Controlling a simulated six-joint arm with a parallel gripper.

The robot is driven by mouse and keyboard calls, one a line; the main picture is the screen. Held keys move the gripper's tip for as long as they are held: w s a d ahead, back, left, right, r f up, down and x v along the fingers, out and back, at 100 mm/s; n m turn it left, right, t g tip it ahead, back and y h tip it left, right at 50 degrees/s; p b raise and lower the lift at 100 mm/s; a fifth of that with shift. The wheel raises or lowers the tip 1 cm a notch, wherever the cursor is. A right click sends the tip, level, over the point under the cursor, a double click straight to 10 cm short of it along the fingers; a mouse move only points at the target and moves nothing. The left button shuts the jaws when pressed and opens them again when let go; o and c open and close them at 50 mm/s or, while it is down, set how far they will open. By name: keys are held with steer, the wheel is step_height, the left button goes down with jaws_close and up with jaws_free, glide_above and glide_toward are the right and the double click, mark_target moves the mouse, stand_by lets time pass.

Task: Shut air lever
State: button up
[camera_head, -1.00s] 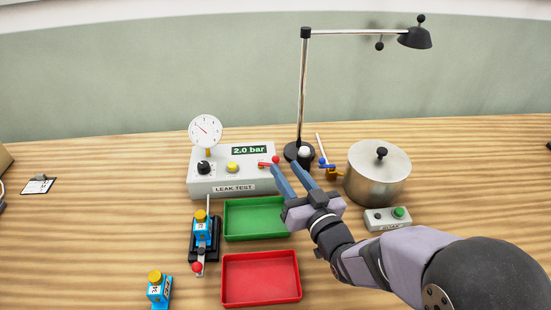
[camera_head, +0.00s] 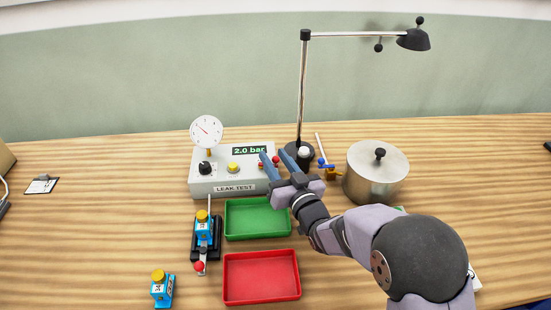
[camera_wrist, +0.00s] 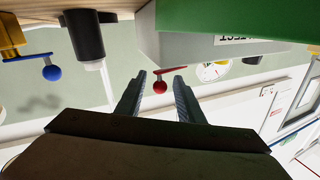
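The leak-test box (camera_head: 216,180) stands at the back, its display reading 2.0 bar. A red lever with a round knob (camera_head: 276,160) is at its right end, pointing right. My gripper (camera_head: 274,156) is open, one finger on each side of the knob in the picture; the left finger covers part of the lever. In the wrist view, the red knob (camera_wrist: 160,87) appears between the open fingers (camera_wrist: 158,76), with visible gaps on both sides. I cannot tell how deep it sits between them. The dial gauge (camera_head: 206,131) needle points to the upper left.
A green tray (camera_head: 232,234) and a red tray (camera_head: 262,301) lie in front of the box. A blue valve part in a fixture (camera_head: 203,228) stands left of them. The lamp post (camera_head: 301,90), a blue-handled valve (camera_head: 328,167) and a metal pot (camera_head: 372,182) are close on the right.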

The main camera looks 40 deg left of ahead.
jaws_close()
steer(key=shift+w, duration=0.1)
steer(key=shift+w+a+r+n+g+y+b, duration=0.1)
steer(key=shift+n+g+y+b, duration=0.1)
steer(key=shift+n+g, duration=0.2)
steer(key=shift+w+a+f+n+g+y+b, duration=0.1)
steer(key=shift+n+g+y, duration=0.15)
steer(key=shift+g, duration=0.3)
steer(key=shift+w+a+r+n+g+y+b, duration=0.1)
steer(key=shift+n+g+y+b, duration=0.05)
steer(key=shift+n+g, duration=0.8)
steer(key=shift+g, duration=0.4)
